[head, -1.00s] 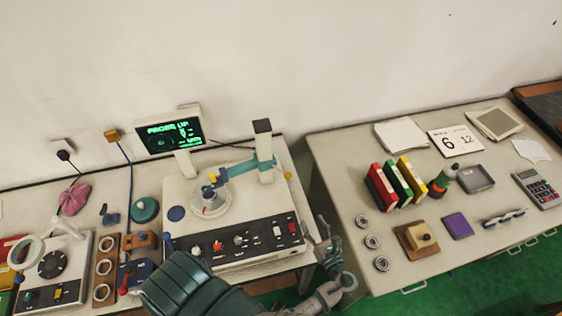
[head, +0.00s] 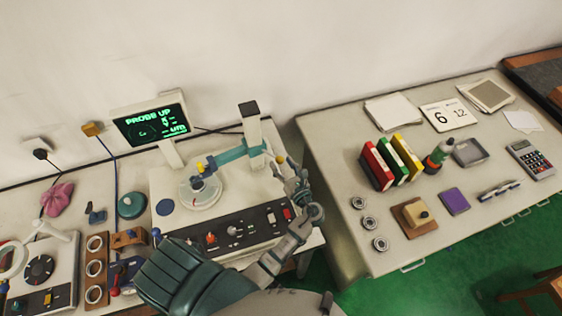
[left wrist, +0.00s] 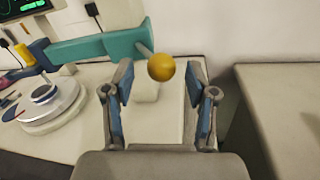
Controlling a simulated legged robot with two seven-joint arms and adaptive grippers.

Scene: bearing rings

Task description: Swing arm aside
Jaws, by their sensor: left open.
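The teal swing arm (head: 235,154) reaches left from the grey post (head: 252,128) of the measuring machine, over the round turntable (head: 200,192). It also shows in the left wrist view (left wrist: 95,47), where a yellow ball knob (left wrist: 161,67) sticks out from it on a short stem. In the head view the knob (head: 280,160) is small and close to my gripper. My left gripper (left wrist: 157,90) is open, its two fingers on either side of the knob, which appears between their tips; contact cannot be told. In the head view my left gripper (head: 292,172) is right of the post. My right gripper is not in view.
A screen (head: 150,125) reading "PROBE UP" stands behind the machine. The control panel (head: 235,231) lines its front. A gap separates this bench from the right table (head: 330,165), which carries binders (head: 391,162), bearing rings (head: 369,222) and a calculator (head: 531,159).

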